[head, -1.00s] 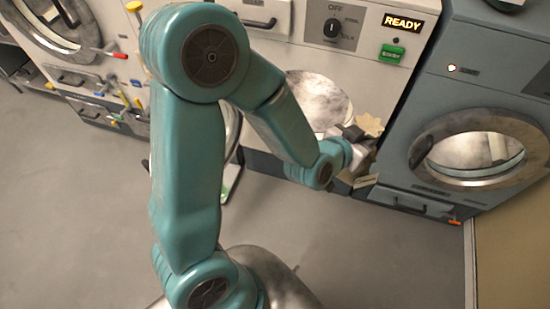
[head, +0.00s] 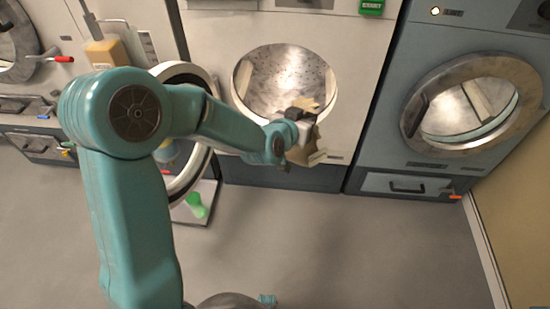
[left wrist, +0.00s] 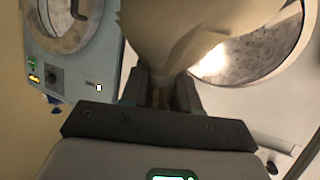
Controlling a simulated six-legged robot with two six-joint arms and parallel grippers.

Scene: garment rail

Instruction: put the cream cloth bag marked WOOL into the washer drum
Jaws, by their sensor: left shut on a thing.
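The cream cloth bag (head: 313,146) hangs from my left gripper (head: 299,116), which is shut on it. I cannot read any WOOL mark on it. The open washer drum (head: 285,78) is a round speckled metal opening; the bag and gripper overlap its lower right rim in the head view. I cannot tell whether the bag touches the rim. In the left wrist view the bag (left wrist: 185,30) rises from between the jaws (left wrist: 165,92) and covers part of the drum opening (left wrist: 240,58). My right gripper is not in view.
The washer's round door (head: 207,160) stands open at the left of the drum, close to my left arm. A closed grey machine (head: 385,135) stands at the right. A green item (head: 196,205) lies low behind the door. The floor in front is clear.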

